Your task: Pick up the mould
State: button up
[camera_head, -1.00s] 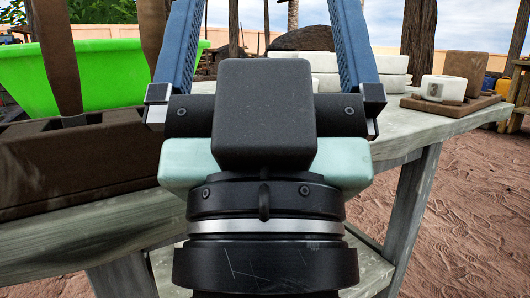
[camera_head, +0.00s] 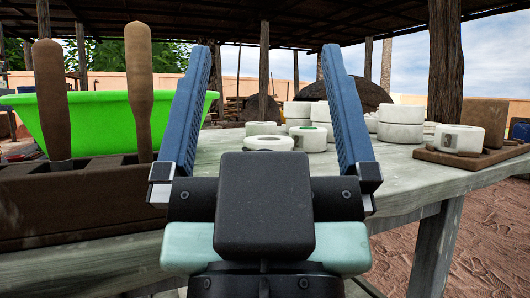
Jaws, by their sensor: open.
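My gripper (camera_head: 268,52) is open and empty, its two blue fingers pointing away over the table. A brown box-like piece (camera_head: 70,205) with compartments in its top sits at the left on the near part of the table. Two upright brown handles, one at the far left (camera_head: 50,95) and one closer to my gripper (camera_head: 140,85), rise from it. It looks like the mould, but I cannot be sure. My left finger is just right of the closer handle in the picture; I see no grip on it.
A bright green tub (camera_head: 95,122) stands behind the box. Several white round pieces (camera_head: 268,142) lie on the pale wooden table (camera_head: 395,178) beyond my fingers. At the right, a brown board (camera_head: 455,160) holds a white round piece (camera_head: 460,139) and a brown block (camera_head: 484,118).

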aim_at(308, 140)
jog(key=l+u, duration=0.35)
jog(key=l, duration=0.2)
jog(key=l+u, duration=0.35)
jog(key=l, duration=0.25)
jog(key=k+l+u, duration=0.1)
jog(key=k, duration=0.55)
